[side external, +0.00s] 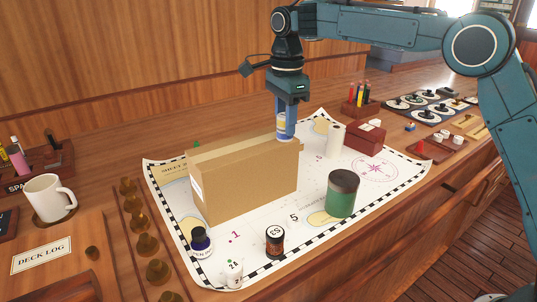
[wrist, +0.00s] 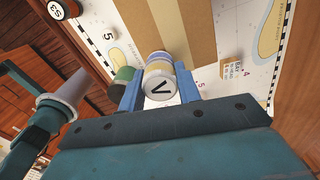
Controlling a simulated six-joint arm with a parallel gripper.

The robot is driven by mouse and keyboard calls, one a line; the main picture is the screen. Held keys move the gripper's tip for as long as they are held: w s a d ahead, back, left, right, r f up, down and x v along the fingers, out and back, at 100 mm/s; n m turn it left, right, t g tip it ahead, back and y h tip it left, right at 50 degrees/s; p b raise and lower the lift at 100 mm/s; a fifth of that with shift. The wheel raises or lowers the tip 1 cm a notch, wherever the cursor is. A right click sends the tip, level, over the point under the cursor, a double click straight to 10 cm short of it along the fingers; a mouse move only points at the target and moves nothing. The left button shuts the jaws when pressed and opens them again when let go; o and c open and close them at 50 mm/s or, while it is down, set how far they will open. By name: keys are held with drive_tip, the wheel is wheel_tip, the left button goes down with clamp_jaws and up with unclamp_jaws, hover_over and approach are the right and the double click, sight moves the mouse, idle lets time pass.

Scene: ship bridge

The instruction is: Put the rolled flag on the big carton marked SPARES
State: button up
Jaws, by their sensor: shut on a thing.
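The rolled flag (side external: 281,124), a short upright roll with blue, white and yellow bands, is between the fingers of my gripper (side external: 286,130). In the wrist view the flag (wrist: 160,68) shows its pale end marked V, with a blue finger on each side. The big tan carton (side external: 247,184) stands on the chart; its top (wrist: 182,25) shows in the wrist view. The flag is at the right end of the carton's top; I cannot tell whether it touches. A pale label is on the carton's left end, too small to read.
A green can (side external: 342,193), a white cylinder (side external: 335,140) and a dark red box (side external: 365,138) stand near the carton. Small bottles (side external: 274,240) stand in front. A mug (side external: 50,197) is at the left. The chart between has some clear room.

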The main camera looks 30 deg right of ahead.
drive_tip(key=shift+f, duration=0.15)
drive_tip(key=o, duration=0.9)
drive_tip(key=shift+o, duration=0.2)
wheel_tip(320, 180, up, 12)
idle(0.7)
idle(0.4)
drive_tip(key=shift+s+r, duration=0.1)
drive_tip(key=shift+r, duration=0.15)
